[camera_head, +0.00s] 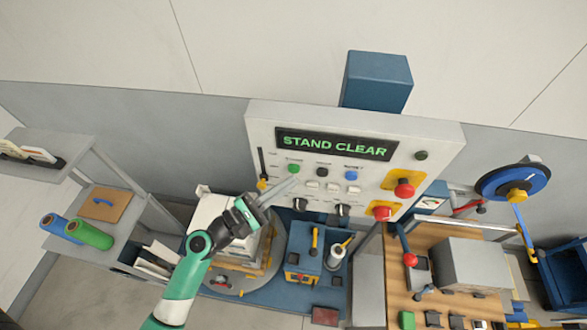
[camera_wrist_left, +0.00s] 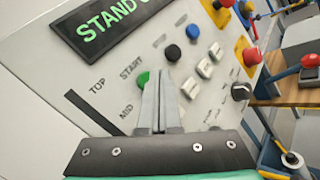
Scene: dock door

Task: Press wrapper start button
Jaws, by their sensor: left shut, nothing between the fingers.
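The control panel (camera_head: 430,135) is a white box with a display reading "STAND CLEAR". Its green button (camera_head: 293,168) is at the upper left of the button rows. In the left wrist view this green button (camera_wrist_left: 142,78), labelled START, shows just left of the fingertips. My left gripper (camera_head: 292,183) is shut and empty, its tips at the panel just below the green button in the head view. I cannot tell whether the tips touch the panel. The fingers also show in the left wrist view (camera_wrist_left: 159,76). My right gripper is not in view.
Black (camera_head: 323,172) and blue (camera_head: 351,175) buttons sit right of the green one, with white switches and black knobs below. Red mushroom buttons (camera_head: 404,189) on yellow plates are at the panel's right. A turntable with a stacked load stands below my left arm.

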